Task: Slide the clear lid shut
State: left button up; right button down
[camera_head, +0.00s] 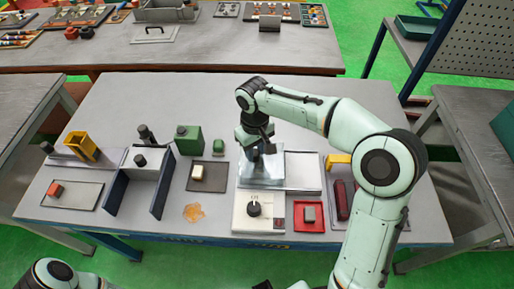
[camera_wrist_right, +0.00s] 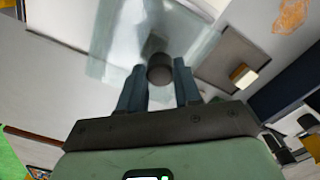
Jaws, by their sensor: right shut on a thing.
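The clear lid (camera_head: 262,172) is a see-through, bluish pane on the pale fixture (camera_head: 303,172), over the left part of its back half. A dark round knob (camera_wrist_right: 160,70) stands on the lid in the right wrist view, where the lid (camera_wrist_right: 112,55) spreads out beyond the fingers. My right gripper (camera_head: 258,148) points down over the lid. In the right wrist view its two blue-grey fingers (camera_wrist_right: 160,85) are shut on the knob, one on each side. The gripper hides the knob in the head view. Only part of my left arm shows, at the lower left.
In front of the lid is a white panel with a black dial (camera_head: 253,209). A red tray (camera_head: 308,217) with a grey block lies to its right. A green box (camera_head: 188,140) and a dark tray (camera_head: 207,176) stand left. Bare tabletop (camera_head: 200,95) lies behind.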

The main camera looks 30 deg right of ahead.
pick_arm(q)
jog(key=shift+a, duration=0.1)
pick_arm(e)
jog(key=c, duration=0.8)
grip_release()
jog(key=shift+w+a, duration=0.1)
jog(key=shift+a, duration=0.15)
pick_arm(q)
jog(key=w+r+p, duration=0.2)
jog(key=r, duration=0.1)
jog(key=shift+w, duration=0.15)
pick_arm(e)
notch_tip(320, 180, up, 13)
jog(key=shift+r, duration=0.2)
